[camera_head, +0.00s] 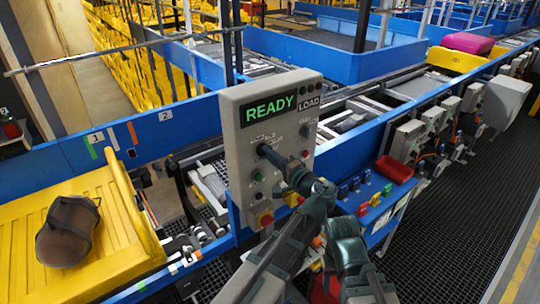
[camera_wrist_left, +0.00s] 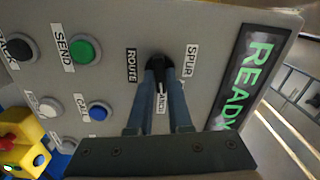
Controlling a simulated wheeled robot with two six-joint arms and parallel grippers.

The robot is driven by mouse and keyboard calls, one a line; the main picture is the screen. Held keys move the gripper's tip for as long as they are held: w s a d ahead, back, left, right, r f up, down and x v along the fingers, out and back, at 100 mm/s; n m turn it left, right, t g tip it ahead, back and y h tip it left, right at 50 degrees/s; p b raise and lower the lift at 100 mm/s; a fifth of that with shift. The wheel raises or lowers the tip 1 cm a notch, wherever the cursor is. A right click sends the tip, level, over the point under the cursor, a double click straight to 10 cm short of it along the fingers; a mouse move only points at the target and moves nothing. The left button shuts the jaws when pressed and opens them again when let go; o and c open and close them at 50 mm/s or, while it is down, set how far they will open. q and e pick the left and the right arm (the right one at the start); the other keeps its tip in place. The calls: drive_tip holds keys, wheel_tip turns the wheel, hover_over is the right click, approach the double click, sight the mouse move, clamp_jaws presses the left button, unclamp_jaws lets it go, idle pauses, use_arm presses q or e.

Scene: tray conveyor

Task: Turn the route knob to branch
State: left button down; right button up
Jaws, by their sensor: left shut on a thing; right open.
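The grey control panel (camera_head: 240,110) stands upright in the middle of the head view, with a green READY display. The dark route knob (camera_wrist_left: 158,65) is on its face, beside the ROUTE and SPUR labels in the left wrist view. A label ending in "ANCH" is partly covered by a finger. My left gripper (camera_head: 265,151) is shut on the knob; its two fingers (camera_wrist_left: 160,88) close around it. The knob's pointer direction is hidden. My right gripper (camera_head: 344,228) is low in front of the panel, apart from the knob; its fingertips are hard to make out.
Send (camera_wrist_left: 85,49) and other buttons sit near the knob. A second knob (camera_head: 307,129) is at the panel's right. A yellow tray (camera_head: 95,185) with a brown object (camera_head: 68,230) stands left. The grated floor (camera_head: 450,220) looks clear.

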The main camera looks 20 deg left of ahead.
use_arm(q)
drive_tip(key=shift+f, duration=0.1)
idle(0.3)
drive_tip(key=c, duration=0.8)
unclamp_jaws()
drive_tip(key=shift+c, duration=0.2)
drive_tip(key=shift+s, duration=0.15)
